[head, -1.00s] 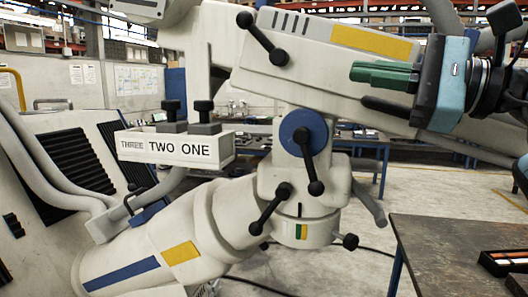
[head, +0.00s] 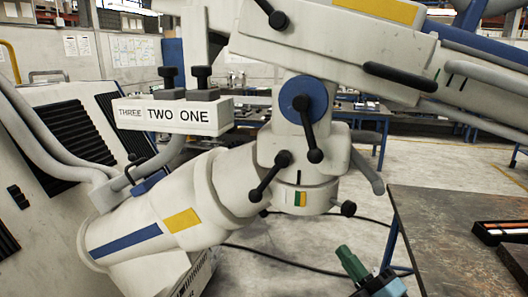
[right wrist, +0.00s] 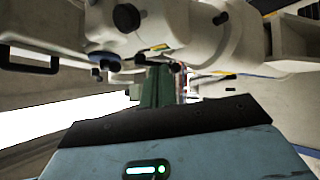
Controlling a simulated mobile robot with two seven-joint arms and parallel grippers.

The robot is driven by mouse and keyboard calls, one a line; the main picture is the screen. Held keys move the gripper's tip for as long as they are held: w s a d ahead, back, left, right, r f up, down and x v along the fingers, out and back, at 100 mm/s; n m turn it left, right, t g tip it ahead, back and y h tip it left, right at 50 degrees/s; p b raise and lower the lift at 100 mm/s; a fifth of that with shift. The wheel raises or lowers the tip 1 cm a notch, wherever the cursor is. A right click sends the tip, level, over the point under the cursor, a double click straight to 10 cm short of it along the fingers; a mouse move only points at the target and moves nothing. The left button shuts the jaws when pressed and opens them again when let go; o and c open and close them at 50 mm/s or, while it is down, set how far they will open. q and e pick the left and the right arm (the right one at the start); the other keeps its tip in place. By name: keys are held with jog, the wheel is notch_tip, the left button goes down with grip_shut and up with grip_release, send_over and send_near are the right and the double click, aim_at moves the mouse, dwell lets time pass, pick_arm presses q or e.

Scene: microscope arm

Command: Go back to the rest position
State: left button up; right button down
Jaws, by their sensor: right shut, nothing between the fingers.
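My right gripper (head: 343,252), with green fingers, is low at the bottom edge of the head view, right of centre. Its fingers are together, point up and to the left, and hold nothing. In the right wrist view the green fingers (right wrist: 157,85) show beyond the blue gripper body. The white microscope arm (head: 190,215) with black clamp handles fills the middle of the head view. In that view the gripper is below the arm's lower joint and apart from it. My left gripper is not in view.
A box labelled THREE, TWO, ONE (head: 172,116) has two black knobs and sits left of centre. A cable (head: 290,262) crosses the floor. Open floor (head: 425,165) lies behind.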

jog(key=s+d+f+m+g+h, duration=0.1)
jog(key=s+f+m+h, duration=0.2)
jog(key=f+m, duration=0.35)
jog(key=s+d+f+m+g+h, duration=0.1)
jog(key=s+d+f+m+h, duration=0.2)
jog(key=f, duration=0.7)
jog(key=s+f+m+g+h, duration=0.3)
jog(key=s+f+m+g, duration=0.5)
jog(key=s+f, duration=1.3)
jog(key=s+m, duration=0.3)
jog(key=shift+s+a+f+g+h, duration=0.2)
jog(key=shift+a+f+g+h, duration=0.05)
jog(key=shift+g+h, duration=0.15)
